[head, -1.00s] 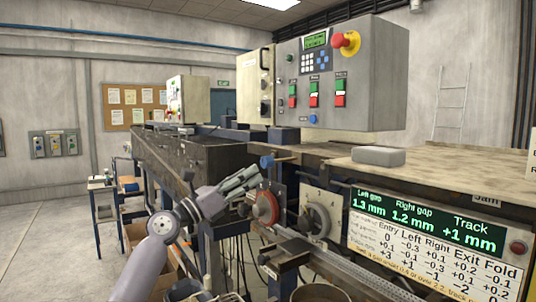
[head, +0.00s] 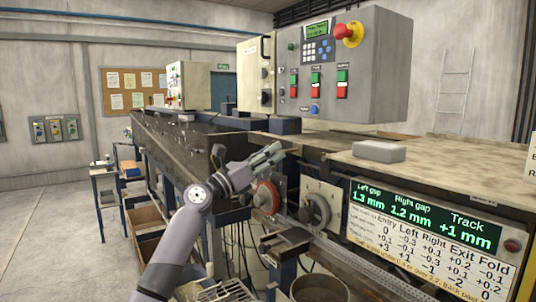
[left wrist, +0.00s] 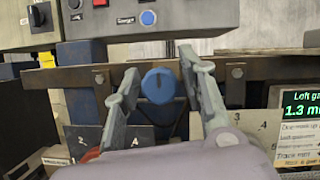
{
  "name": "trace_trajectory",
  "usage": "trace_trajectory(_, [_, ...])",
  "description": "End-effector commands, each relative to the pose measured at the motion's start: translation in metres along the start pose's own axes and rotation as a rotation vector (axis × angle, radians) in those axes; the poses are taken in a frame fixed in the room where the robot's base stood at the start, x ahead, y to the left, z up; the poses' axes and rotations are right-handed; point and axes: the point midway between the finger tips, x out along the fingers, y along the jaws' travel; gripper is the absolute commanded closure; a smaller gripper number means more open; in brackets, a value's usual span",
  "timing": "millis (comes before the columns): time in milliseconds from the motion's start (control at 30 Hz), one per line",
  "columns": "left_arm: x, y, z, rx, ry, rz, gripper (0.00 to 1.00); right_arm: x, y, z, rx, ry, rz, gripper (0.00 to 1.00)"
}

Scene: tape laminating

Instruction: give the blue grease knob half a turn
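The blue grease knob (left wrist: 158,86) is a round blue knob with a dark pointer line, nearly upright, in the middle of the left wrist view. My left gripper (left wrist: 158,74) is open, with one finger on each side of the knob. Narrow gaps show between the fingers and the knob, and I see no clear contact. In the head view my left gripper (head: 275,152) reaches to the machine's front edge and hides the knob. My right gripper is in neither view.
Below the gripper are a red handwheel (head: 266,198) and a grey dial (head: 315,211). A control box (head: 345,75) with buttons and a red emergency stop stands above. A display panel (head: 430,230) is at the right. A grey block (head: 379,151) lies on the tabletop.

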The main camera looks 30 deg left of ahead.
Motion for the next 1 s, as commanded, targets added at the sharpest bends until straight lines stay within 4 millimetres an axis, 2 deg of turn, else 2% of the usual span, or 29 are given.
trace_trajectory(67, [0.0,0.0,0.0,0.0,0.0,0.0,0.7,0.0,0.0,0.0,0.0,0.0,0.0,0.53])
trace_trajectory(500, [0.0,0.0,0.0,0.0,0.0,0.001,0.99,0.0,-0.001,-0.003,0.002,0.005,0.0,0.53])
trace_trajectory(767, [-0.001,0.001,0.0,0.014,-0.001,-0.004,1.0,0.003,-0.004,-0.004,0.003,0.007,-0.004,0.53])
trace_trajectory(1000, [-0.001,0.001,-0.002,0.102,-0.004,-0.042,1.0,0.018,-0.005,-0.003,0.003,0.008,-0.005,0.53])
